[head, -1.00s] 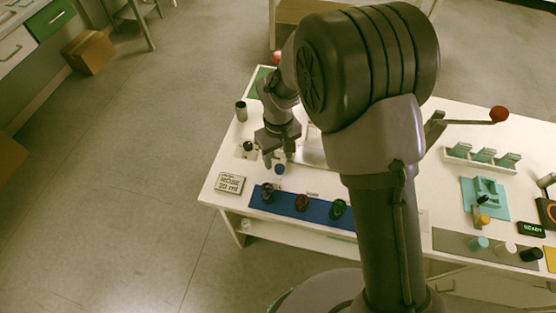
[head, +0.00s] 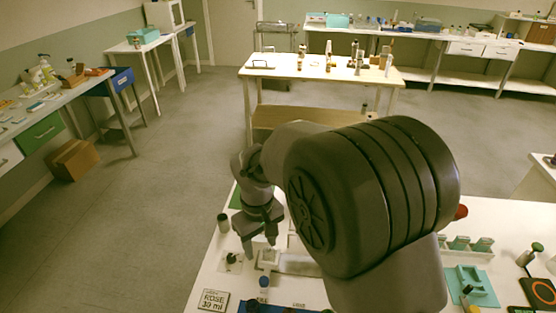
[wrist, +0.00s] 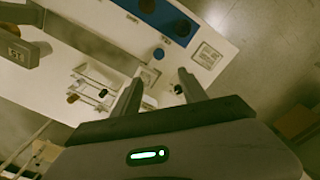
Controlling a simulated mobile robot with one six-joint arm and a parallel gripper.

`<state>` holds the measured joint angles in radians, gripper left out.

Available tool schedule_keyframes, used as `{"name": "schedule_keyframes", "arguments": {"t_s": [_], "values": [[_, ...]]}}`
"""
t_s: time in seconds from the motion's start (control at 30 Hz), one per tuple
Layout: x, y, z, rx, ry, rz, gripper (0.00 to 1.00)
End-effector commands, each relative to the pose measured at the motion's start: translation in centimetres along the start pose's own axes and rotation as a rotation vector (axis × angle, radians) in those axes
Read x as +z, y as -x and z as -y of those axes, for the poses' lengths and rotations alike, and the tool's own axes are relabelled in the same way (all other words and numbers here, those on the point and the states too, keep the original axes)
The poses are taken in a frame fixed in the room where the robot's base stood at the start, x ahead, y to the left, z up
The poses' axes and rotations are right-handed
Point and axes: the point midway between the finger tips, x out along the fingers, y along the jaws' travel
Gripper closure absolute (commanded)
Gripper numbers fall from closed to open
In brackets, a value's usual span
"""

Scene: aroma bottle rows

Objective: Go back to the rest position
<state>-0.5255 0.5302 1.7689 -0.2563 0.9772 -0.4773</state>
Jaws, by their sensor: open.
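My gripper (head: 260,248) is open with nothing between its fingers, above the white bench at the left. In the wrist view its two fingers (wrist: 161,88) are spread apart over the bench. A small blue-capped bottle (head: 263,283) stands on the bench below and nearer than the fingertips. Its blue top shows in the wrist view (wrist: 158,54), beyond the fingertips. A dark-capped bottle (head: 232,258) stands to the left of the gripper. The ROSE 30 ml card (head: 213,300) lies at the near left and also shows in the wrist view (wrist: 207,56). My arm hides the bench's middle.
A dark cylinder (head: 223,224) stands at the bench's left edge. The blue strip (wrist: 188,16) holds dark bottles. A teal stand (head: 475,285) and a rack (head: 468,243) are at right. Another table (head: 275,70) stands behind; open floor (head: 165,190) is at left.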

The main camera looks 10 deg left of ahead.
Motion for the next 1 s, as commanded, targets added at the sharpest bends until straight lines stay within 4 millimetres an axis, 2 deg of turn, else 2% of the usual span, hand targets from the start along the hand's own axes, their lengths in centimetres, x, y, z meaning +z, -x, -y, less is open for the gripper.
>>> {"name": "schedule_keyframes", "arguments": {"t_s": [0.07, 0.13, 0.17, 0.2, 0.3, 0.4, 0.5, 0.63, 1.0], "values": [[1.3, 2.7, -1.3, -0.001, -0.076, -0.041, 0.50], [4.2, 6.9, -3.0, -0.007, -0.218, -0.111, 0.50], [6.0, 8.8, -3.7, -0.011, -0.295, -0.146, 0.50], [8.8, 11.1, -4.5, -0.017, -0.401, -0.197, 0.50], [15.7, 15.1, -5.0, -0.035, -0.660, -0.325, 0.50], [21.1, 16.6, -4.2, -0.053, -0.870, -0.436, 0.50], [24.4, 16.6, -3.2, -0.067, -1.009, -0.514, 0.50], [26.1, 16.3, -2.6, -0.076, -1.088, -0.560, 0.50], [26.2, 16.3, -2.5, -0.078, -1.093, -0.563, 0.50]]}}
